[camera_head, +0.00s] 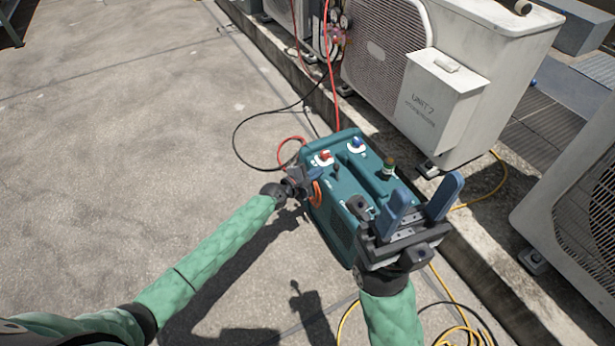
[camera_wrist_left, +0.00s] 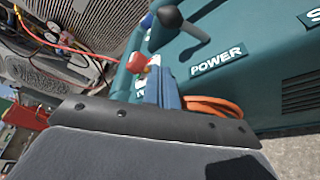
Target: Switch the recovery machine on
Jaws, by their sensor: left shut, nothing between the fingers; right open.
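The recovery machine (camera_head: 345,240) is a teal box on the ground. It also shows in the left wrist view (camera_wrist_left: 285,60). A black ball-ended lever (camera_wrist_left: 183,25) stands beside the label POWER (camera_wrist_left: 218,60); in the head view it is a small dark lever (camera_head: 337,173). My left gripper (camera_head: 312,182) is shut and empty at the machine's left upper edge. In the left wrist view its blue fingers (camera_wrist_left: 160,85) are below the lever, apart from it. My right gripper (camera_head: 424,200) is open and empty above the machine's near right end, hiding part of it.
Red (camera_head: 324,157) and blue (camera_head: 357,143) valve knobs sit on the machine's far end. An orange cable (camera_wrist_left: 215,106) lies by my left fingers. The UNIT 7 condenser (camera_head: 440,100) stands behind. Hoses (camera_head: 243,140) run over the ground. Open ground lies left.

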